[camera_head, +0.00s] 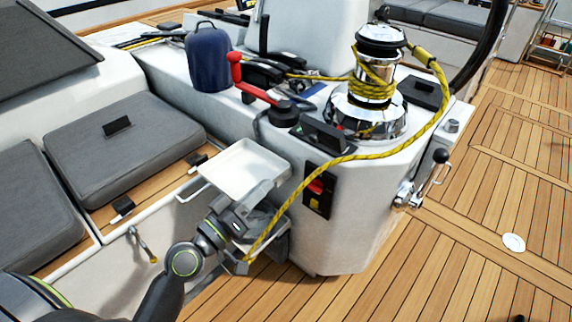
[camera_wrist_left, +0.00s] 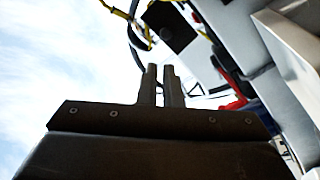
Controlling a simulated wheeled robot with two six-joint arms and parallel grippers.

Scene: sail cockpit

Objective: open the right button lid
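Two small black lids sit on the white console beside the chrome winch. The right button lid (camera_head: 420,93) is to the right of the winch and looks closed. The other black lid (camera_head: 320,134) is in front and to the left and looks raised. My left gripper (camera_head: 262,192) is low in front of the console, beside the white tray, well apart from the right lid. In the left wrist view its two fingers (camera_wrist_left: 161,85) stand close together with nothing seen between them. A dark square part (camera_wrist_left: 170,27) lies beyond them; I cannot tell what it is. My right gripper is not in view.
The chrome winch (camera_head: 377,85) carries a yellow rope (camera_head: 440,100) that runs down the console front. A red handle (camera_head: 250,90) and a blue bag (camera_head: 208,58) stand to the left. The white tray (camera_head: 238,168) projects near my gripper. Wooden deck (camera_head: 480,230) is open at right.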

